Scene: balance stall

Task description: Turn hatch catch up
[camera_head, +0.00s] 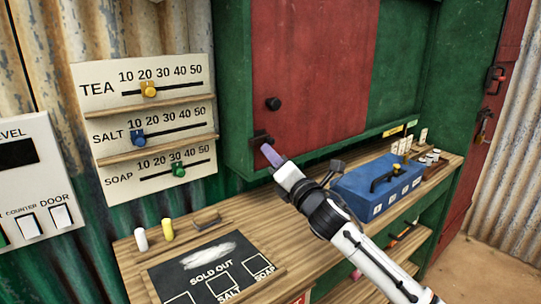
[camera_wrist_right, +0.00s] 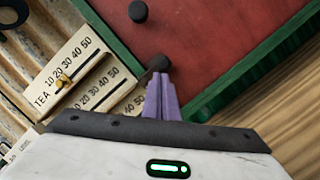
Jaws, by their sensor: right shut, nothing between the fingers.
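The red hatch panel (camera_head: 315,85) stands in a green frame in the head view, with a round black knob (camera_head: 273,104) on it. The dark hatch catch (camera_head: 260,139) is at the panel's lower left corner. My right gripper (camera_head: 267,151) is shut and empty, its purple fingertips at the catch and partly covering it. In the right wrist view the fingertips (camera_wrist_right: 159,77) lie just below the catch's dark end (camera_wrist_right: 158,63); I cannot tell whether they touch. The knob also shows there (camera_wrist_right: 138,11). My left gripper is not in view.
A price board (camera_head: 145,120) with TEA, SALT and SOAP sliders hangs left of the hatch. The wooden counter (camera_head: 300,229) below holds a SOLD OUT board (camera_head: 190,268), chalks, a blue box (camera_head: 378,186) and small white pieces. A switch panel (camera_head: 30,180) is at far left.

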